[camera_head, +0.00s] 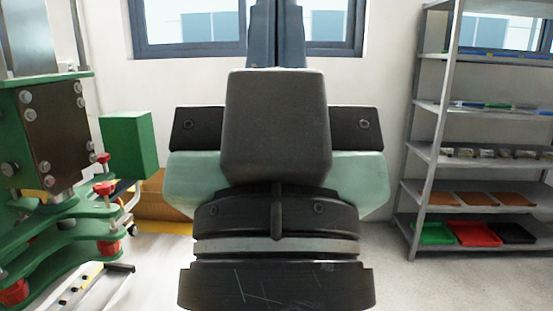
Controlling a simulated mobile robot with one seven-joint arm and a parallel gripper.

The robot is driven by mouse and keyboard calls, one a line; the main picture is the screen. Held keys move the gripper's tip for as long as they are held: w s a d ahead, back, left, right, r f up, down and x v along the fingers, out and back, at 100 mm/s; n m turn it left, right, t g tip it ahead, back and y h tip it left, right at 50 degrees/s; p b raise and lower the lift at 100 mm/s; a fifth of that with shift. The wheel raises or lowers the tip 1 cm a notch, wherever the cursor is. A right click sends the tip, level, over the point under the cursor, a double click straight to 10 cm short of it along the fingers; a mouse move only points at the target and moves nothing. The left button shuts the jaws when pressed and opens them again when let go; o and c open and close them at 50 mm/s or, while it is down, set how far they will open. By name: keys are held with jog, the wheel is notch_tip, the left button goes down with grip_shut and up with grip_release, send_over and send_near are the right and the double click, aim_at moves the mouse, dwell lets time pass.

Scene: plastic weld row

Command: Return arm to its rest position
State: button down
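My own arm fills the middle of the head view, with dark grey and pale green links standing in front of the wall and window. My gripper is not visible in this view, so its fingers and anything between them cannot be seen. No separate task object shows.
A green machine (60,140) with red knobs stands close on the left. A grey metal shelf (412,185) on the right holds small parts and trays, including a green tray (434,234) and a red tray (474,234). Bare floor (395,270) lies between my arm and the shelf.

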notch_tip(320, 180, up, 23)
jog(key=p, duration=2)
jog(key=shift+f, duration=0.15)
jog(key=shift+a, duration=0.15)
